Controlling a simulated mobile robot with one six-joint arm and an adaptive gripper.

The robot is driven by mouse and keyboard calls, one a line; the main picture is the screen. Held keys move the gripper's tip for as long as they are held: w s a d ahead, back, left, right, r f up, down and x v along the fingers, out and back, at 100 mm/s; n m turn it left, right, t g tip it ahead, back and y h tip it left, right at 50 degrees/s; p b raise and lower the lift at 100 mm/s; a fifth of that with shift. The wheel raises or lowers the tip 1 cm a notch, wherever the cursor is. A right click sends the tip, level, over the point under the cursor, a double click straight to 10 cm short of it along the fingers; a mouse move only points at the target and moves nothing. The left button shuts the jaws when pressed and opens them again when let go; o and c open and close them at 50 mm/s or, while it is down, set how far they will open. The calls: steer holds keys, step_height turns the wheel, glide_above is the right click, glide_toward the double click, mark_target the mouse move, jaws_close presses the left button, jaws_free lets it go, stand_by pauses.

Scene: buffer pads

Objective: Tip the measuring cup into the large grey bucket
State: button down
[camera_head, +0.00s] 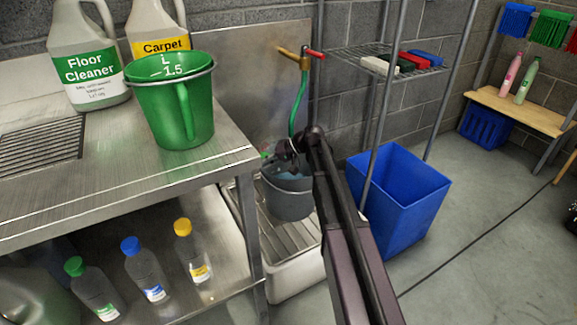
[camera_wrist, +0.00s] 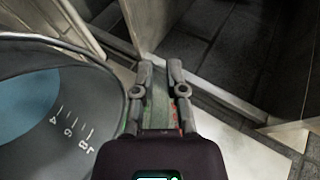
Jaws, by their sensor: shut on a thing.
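A green measuring cup (camera_head: 160,115) marked "L" and "1.5" stands upright on the steel bench, apart from my gripper. The grey bucket (camera_head: 288,202) stands on the grated floor sink, with bluish liquid inside. In the wrist view the bucket (camera_wrist: 75,118) fills the left side, with a scale on its inner wall. My gripper (camera_head: 283,152) is at the bucket's rim in the head view. In the wrist view my gripper (camera_wrist: 160,75) is shut on a narrow green-grey thing (camera_wrist: 159,105) with red near its lower end. Most of that thing is hidden, so I cannot tell what it is.
A Floor Cleaner jug (camera_head: 88,70) and a Carpet jug (camera_head: 160,45) stand behind the cup. A tap with a green hose (camera_head: 299,100) is behind the bucket. A blue bin (camera_head: 405,205) and wire shelf (camera_head: 350,55) stand right. Floor at right is mostly clear.

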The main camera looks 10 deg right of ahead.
steer(key=shift+r+y+b, duration=0.2)
steer(key=shift+y+b, duration=0.15)
steer(key=shift+y, duration=0.05)
steer(key=shift+d+f+y+b, duration=0.15)
steer(key=shift+f+y+b, duration=0.2)
steer(key=shift+y+b, duration=0.95)
steer(key=shift+d+f+y+b, duration=0.35)
steer(key=shift+d+b, duration=0.35)
steer(key=shift+b, duration=1.3)
steer(key=shift+s+d+r+t+y+b, duration=0.1)
steer(key=shift+d+r+t+y+b, duration=0.25)
steer(key=shift+y+b, duration=0.55)
steer(key=shift+a+r, duration=0.15)
